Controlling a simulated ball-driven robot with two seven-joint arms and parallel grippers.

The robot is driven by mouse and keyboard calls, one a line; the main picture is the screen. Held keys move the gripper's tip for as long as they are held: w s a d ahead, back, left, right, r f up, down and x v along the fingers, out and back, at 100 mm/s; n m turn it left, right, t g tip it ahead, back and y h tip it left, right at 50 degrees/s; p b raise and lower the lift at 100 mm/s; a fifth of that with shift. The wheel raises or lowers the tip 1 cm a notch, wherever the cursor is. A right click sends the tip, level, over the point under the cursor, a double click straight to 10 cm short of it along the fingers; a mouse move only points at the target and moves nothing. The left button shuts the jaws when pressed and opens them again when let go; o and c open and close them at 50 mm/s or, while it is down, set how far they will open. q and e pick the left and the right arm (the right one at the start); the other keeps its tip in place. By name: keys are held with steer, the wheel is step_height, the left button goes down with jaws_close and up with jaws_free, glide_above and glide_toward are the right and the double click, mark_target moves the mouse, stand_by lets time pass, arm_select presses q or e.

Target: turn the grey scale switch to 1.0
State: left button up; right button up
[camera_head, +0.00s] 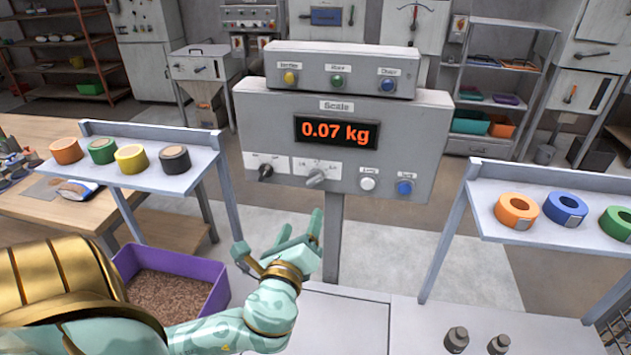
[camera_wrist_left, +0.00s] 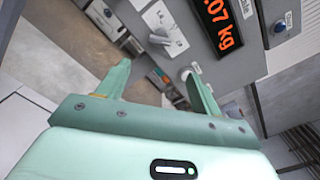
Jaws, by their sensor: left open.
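The grey scale switch (camera_head: 317,178) is a knob on a white plate, low on the front of the grey scale box (camera_head: 438,135). Its handle looks slanted in the head view; the small marks above it are too blurred to tell its setting. It also shows in the left wrist view (camera_wrist_left: 160,40), beyond the gap between my fingers. My left gripper (camera_head: 303,226) is open and empty, below and in front of the switch, apart from it. Its fingers also show in the wrist view (camera_wrist_left: 157,70). My right gripper is not in view.
A black switch (camera_head: 265,171) sits left of the grey one; a white button (camera_head: 368,184) and a blue button (camera_head: 405,188) sit right. The display (camera_head: 336,132) reads 0.07 kg. A purple bin (camera_head: 180,262) of pellets stands at lower left. Shelves with tape rolls flank the box.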

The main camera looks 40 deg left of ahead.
mark_target(315, 184)
arm_select(q)
steer(key=x, duration=1.4)
steer(key=shift+f, duration=0.1)
steer(key=c, duration=1)
